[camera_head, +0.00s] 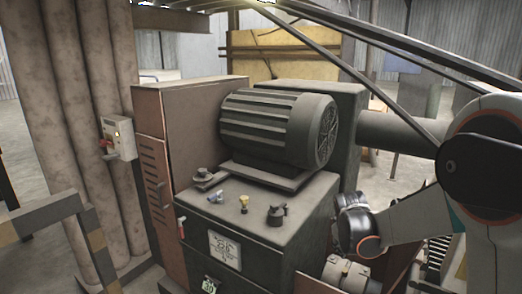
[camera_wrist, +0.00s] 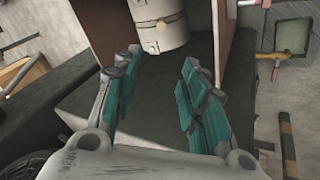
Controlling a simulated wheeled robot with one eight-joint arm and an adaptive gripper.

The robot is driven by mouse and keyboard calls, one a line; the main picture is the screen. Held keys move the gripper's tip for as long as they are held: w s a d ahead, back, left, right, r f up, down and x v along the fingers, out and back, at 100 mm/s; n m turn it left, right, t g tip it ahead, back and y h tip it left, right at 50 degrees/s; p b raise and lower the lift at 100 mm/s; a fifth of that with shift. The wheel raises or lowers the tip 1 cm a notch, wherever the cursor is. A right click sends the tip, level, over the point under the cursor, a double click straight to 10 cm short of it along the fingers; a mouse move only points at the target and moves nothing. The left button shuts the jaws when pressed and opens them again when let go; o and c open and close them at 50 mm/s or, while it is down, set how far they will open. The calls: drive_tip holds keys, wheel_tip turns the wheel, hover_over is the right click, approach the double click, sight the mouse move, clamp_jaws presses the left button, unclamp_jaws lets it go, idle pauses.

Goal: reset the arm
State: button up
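My arm comes in from the right in the head view, with its dark wrist end low beside the machine. My gripper fingers cannot be made out there. In the wrist view, my gripper (camera_wrist: 158,62) is open, its two teal-padded fingers spread apart. Nothing is held between them. A dark flat surface (camera_wrist: 155,105) lies beneath the fingers. A white cylinder (camera_wrist: 160,25) lies beyond the fingertips between brown panels.
A dark machine (camera_head: 255,215) with a ribbed motor (camera_head: 270,125) on top stands left of my arm. Knobs (camera_head: 277,213) stick up from its top. A brown cabinet (camera_head: 155,160), a control box (camera_head: 118,138) and a striped rail (camera_head: 60,215) are at the left.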

drive_tip(key=s+a+r+m+t+y, duration=0.1)
drive_tip(key=s+a+r+m, duration=0.25)
drive_tip(key=s+r, duration=1)
drive_tip(key=s+a+m+t+y, duration=0.1)
drive_tip(key=s+a, duration=0.3)
drive_tip(key=s, duration=1.4)
drive_tip(key=shift+s+a+f+m+y, duration=0.2)
drive_tip(key=shift+f+m+y, duration=0.15)
drive_tip(key=shift+m, duration=0.4)
